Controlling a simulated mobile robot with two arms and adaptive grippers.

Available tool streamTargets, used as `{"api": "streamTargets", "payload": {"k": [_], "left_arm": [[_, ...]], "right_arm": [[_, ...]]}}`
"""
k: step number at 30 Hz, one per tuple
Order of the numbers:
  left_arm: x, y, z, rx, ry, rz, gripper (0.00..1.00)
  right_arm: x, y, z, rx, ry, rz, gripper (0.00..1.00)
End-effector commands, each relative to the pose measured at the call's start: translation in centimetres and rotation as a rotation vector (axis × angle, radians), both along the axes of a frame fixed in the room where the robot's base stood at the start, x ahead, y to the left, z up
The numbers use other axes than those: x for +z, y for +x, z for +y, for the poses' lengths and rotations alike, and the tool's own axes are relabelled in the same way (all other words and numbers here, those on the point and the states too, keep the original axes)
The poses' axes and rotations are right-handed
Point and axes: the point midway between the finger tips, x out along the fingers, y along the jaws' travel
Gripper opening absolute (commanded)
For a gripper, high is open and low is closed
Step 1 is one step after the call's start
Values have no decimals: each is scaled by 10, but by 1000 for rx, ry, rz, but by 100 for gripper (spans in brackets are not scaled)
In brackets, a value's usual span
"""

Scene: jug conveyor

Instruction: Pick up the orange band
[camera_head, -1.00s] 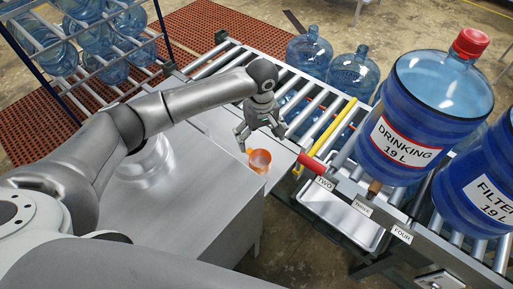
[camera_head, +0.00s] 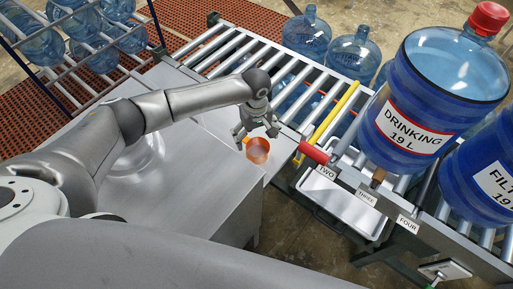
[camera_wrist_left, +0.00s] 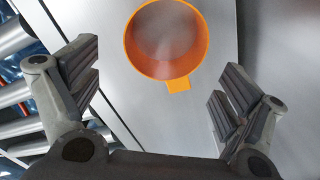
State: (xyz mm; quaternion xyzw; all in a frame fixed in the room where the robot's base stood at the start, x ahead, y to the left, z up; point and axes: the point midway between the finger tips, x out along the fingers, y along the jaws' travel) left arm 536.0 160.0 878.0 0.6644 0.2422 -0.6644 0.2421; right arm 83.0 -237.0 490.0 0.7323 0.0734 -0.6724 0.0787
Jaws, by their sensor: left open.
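The orange band (camera_head: 257,150) is a ring with a small tab. It lies on the grey metal table (camera_head: 190,200) near the table's right end, beside the conveyor. My left gripper (camera_head: 257,136) is just above and behind the band in the head view, fingers pointing down. In the left wrist view the band (camera_wrist_left: 127,45) shows whole at the top, its tab toward the gripper. The fingers of the left gripper (camera_wrist_left: 158,88) are spread wide on either side and do not touch it. My right gripper is not in view.
A roller conveyor (camera_head: 215,52) with a red-ended bar (camera_head: 314,152) and a yellow bar (camera_head: 337,115) runs past the table. Large blue jugs stand on it, one labelled DRINKING (camera_head: 425,100). A rack of jugs (camera_head: 100,65) stands at the back left.

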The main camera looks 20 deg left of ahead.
Motion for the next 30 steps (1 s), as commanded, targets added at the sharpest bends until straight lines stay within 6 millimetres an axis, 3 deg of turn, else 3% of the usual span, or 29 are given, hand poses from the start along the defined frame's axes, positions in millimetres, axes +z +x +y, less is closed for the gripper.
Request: {"api": "streamTargets", "payload": {"k": [4, 9, 17, 26, 30], "left_arm": [[-21, -5, -1, 0, 3, 3, 94], [-40, -4, -1, 0, 0, 1, 94], [-43, -4, -1, -1, 0, 1, 94], [-43, -4, -1, 0, 0, 1, 59], [-43, -4, -1, 0, 1, 1, 59]], "right_arm": [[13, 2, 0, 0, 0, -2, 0], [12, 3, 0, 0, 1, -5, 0], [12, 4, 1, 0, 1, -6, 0], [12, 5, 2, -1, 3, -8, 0], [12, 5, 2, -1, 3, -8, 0]]}}
